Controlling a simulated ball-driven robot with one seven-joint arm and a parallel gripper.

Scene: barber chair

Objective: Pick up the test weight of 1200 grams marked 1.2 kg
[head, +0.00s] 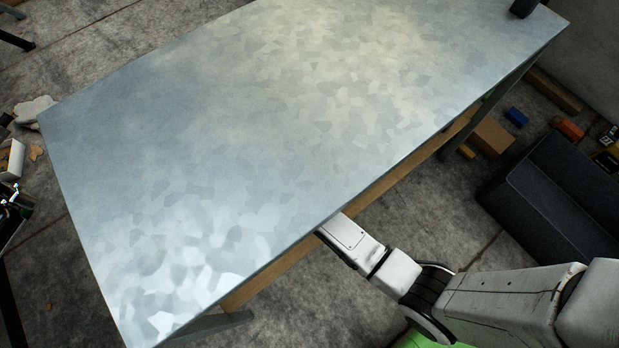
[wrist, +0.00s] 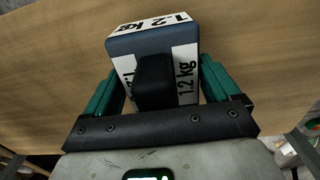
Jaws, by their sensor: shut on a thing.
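The test weight (wrist: 150,43) is a dark blue-grey block with white bands marked 1.2 kg in the wrist view. A black part sticks out of its near face. My gripper (wrist: 160,75) has its green fingers on either side of the weight and is shut on it. Behind the weight is a brown wood-like surface (wrist: 50,60); I cannot tell whether the weight touches it. In the head view my arm reaches to the near edge of the metal tabletop (head: 250,120); the gripper and the weight are hidden there.
The tabletop is bare except for a dark object (head: 522,8) at its far right corner. A wooden part (head: 290,275) shows below its near edge. On the floor at right are a dark grey padded block (head: 560,190), a cardboard box (head: 492,138) and small coloured blocks.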

